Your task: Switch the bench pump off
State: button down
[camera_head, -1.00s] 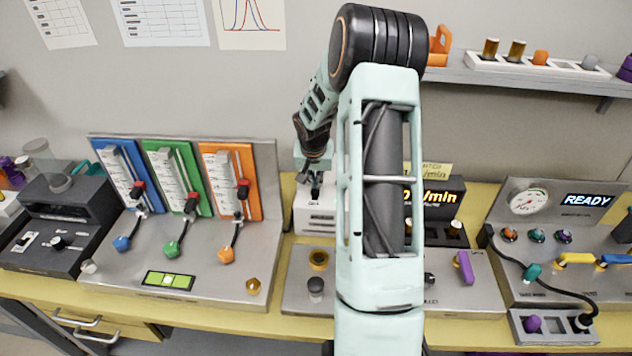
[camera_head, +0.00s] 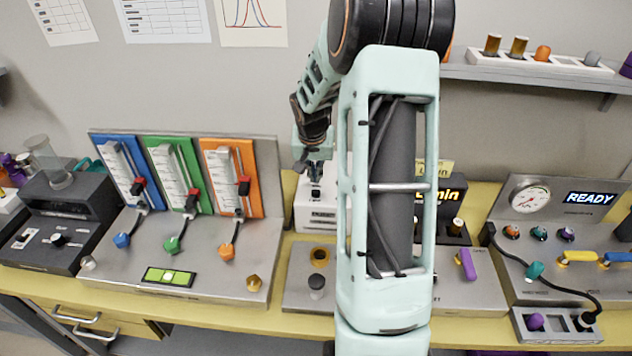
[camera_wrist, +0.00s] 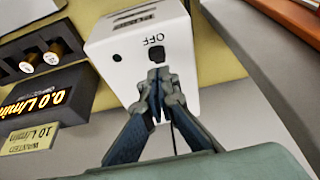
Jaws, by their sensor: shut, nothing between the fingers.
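The bench pump is a white box (camera_head: 316,216) on the bench behind my arm in the head view. In the wrist view the white box (camera_wrist: 118,48) shows an "OFF" mark and a small dark switch (camera_wrist: 157,55) beside it. My gripper (camera_wrist: 158,82) is shut and empty, its fingertips in front of the box just below the switch in the picture. Part of the switch is hidden by the fingertips. In the head view my gripper (camera_head: 310,172) is above the box, and I cannot tell the exact gap. My arm hides the box's right side.
A flow display (camera_wrist: 45,100) beside the pump reads 0.0 L/min, with a "WANTED 10 L/min" card (camera_wrist: 28,138). A panel with blue, green and orange sliders (camera_head: 180,180) stands left. A panel with a gauge and a "READY" display (camera_head: 590,198) stands right.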

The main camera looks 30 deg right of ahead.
jog(key=d+v, duration=0.1)
jog(key=v, duration=0.5)
jog(key=shift+a+r, duration=0.3)
jog(key=shift+a, duration=0.1)
jog(key=shift+w, duration=0.15)
